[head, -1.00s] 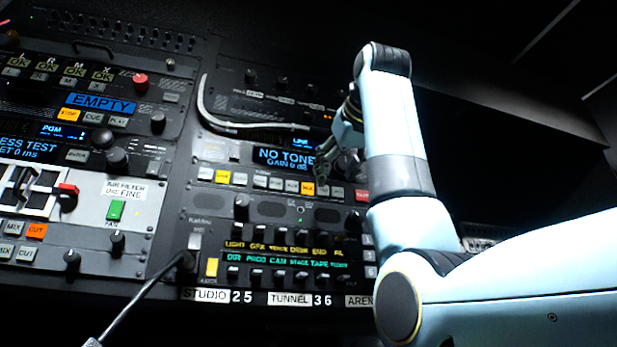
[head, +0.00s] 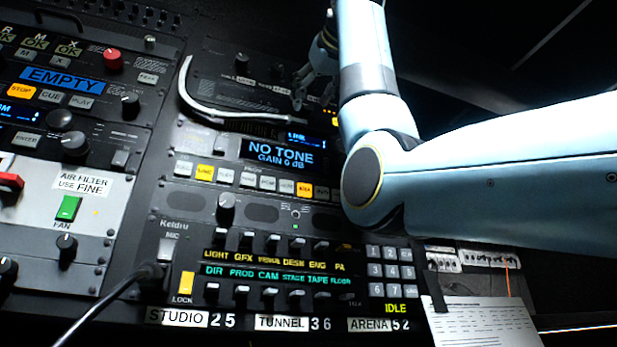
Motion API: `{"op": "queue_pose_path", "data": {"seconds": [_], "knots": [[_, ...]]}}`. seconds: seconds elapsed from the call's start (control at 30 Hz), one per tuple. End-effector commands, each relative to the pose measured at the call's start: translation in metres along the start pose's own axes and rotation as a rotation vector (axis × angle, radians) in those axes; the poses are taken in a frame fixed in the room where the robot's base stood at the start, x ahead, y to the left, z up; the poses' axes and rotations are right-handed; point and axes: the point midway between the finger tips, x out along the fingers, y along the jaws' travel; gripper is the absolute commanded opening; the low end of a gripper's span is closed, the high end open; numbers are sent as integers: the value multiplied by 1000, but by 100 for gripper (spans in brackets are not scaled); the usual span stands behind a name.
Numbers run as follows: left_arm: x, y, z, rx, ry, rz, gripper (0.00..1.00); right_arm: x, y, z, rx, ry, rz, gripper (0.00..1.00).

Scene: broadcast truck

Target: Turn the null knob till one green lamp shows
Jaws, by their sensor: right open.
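My right gripper (head: 309,92) is open, above the upper black panel at the top centre of the head view. Its fingers point down toward the panel, beside a small row of orange lamps (head: 327,101). Dark knobs stand in a row on that panel, one at its left end (head: 242,62) and one beside it (head: 277,71). Their labels are too small to read, so I cannot tell which is the null knob. I see no green lamp on this panel; my arm and gripper hide its right part. My left gripper is out of view.
Below is a unit whose display (head: 283,152) reads "NO TONE", then an intercom panel with several knobs and a keypad (head: 390,270). A printed sheet (head: 480,322) lies at lower right.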

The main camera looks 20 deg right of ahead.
Motion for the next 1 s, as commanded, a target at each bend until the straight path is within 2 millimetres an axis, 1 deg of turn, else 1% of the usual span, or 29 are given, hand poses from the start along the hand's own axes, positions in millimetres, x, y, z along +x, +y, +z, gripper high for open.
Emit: {"op": "queue_pose_path", "data": {"seconds": [0.03, 0.1, 0.2, 0.27, 0.37, 0.5, 0.57, 0.73, 0.9, 1.0], "knots": [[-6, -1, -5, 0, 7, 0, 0, 8, 1, -2, 0, -3, 0, 51], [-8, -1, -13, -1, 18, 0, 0, 16, 1, -2, 0, -1, 0, 51], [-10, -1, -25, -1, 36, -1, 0, 23, 0, -1, 0, -1, 0, 51], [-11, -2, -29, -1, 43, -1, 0, 25, 0, 0, 0, -1, 0, 51], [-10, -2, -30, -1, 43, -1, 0, 26, 0, 0, 0, 0, 0, 51], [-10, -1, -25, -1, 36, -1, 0, 26, 0, 1, 0, 0, 0, 51], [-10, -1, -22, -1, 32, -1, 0, 26, 0, 1, 0, 0, 0, 44], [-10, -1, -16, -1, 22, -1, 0, 25, 0, 0, 0, 0, 0, 22], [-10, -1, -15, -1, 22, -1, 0, 25, 0, 0, 0, 0, 0, 0], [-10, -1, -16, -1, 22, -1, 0, 25, 0, 0, 1, 0, 0, 0]]}}
